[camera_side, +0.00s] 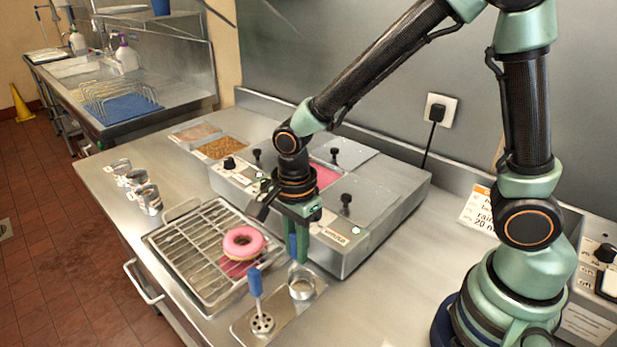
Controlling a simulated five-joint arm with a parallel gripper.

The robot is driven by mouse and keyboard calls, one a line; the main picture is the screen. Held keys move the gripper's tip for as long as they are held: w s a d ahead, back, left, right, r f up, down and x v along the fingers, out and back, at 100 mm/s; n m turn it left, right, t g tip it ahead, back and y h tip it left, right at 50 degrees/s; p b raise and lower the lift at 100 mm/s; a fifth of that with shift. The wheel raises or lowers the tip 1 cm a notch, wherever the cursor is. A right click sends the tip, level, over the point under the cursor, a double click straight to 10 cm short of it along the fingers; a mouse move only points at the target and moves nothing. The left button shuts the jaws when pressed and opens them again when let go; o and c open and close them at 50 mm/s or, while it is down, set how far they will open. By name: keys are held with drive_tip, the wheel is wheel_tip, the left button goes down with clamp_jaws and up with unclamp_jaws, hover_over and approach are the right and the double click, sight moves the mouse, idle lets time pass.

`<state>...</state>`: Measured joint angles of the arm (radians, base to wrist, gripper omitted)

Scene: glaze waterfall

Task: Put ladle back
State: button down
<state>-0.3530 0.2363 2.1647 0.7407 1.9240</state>
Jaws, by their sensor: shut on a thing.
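My gripper (298,250) points down over the counter at the front of the glaze station and is shut on the blue handle of the ladle (292,246). A round metal cup (302,288), which looks like the ladle's bowl, is just below the fingers, at the right end of a small metal tray (243,328). I cannot tell whether the cup touches the tray. A second blue-handled tool (257,284) with a perforated round head stands upright on the same tray, to the left.
A pink-glazed donut (243,240) sits on a wire rack (188,236) left of my gripper, with pink glaze under it. The glaze station (345,250), with knobbed lids, stands close behind. Small metal cups (148,198) stand at the far left. Counter at front right is clear.

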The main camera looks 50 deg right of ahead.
drive_tip(key=shift+f, duration=0.1)
drive_tip(key=c, duration=0.8)
unclamp_jaws()
drive_tip(key=shift+o, duration=0.2)
